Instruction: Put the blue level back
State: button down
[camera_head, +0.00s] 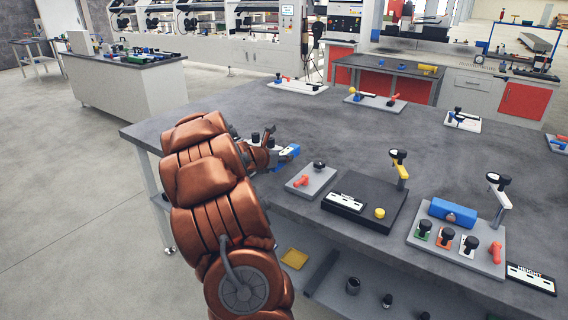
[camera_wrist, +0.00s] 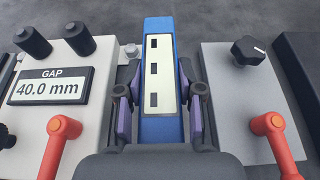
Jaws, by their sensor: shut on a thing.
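The blue level (camera_wrist: 165,27), a blue bar with a white face and dark slots, stands lengthwise between the two fingers of my gripper (camera_wrist: 160,88) in the wrist view. The fingers touch it from both sides. In the head view the level's blue end (camera_head: 290,152) shows at my gripper (camera_head: 279,151), near the table's left front edge. The arm hides part of that spot. I cannot tell whether the level touches the table.
Left of the level is a plate with a GAP display (camera_wrist: 48,87) reading 40.0 mm and a red lever (camera_wrist: 62,135). Right is a grey plate (camera_wrist: 230,90) with a black knob and red lever. Farther right are a black block (camera_head: 372,198) and a plate with a blue block (camera_head: 452,211).

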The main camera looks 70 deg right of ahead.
aim_at(284, 171)
jog(key=shift+s+d, duration=0.1)
jog(key=shift+d, duration=0.5)
jog(key=shift+f, duration=1.7)
jog(key=shift+f, duration=0.2)
jog(key=c, duration=0.7)
grip_release()
jog(key=shift+a, duration=0.1)
jog(key=shift+r, duration=0.1)
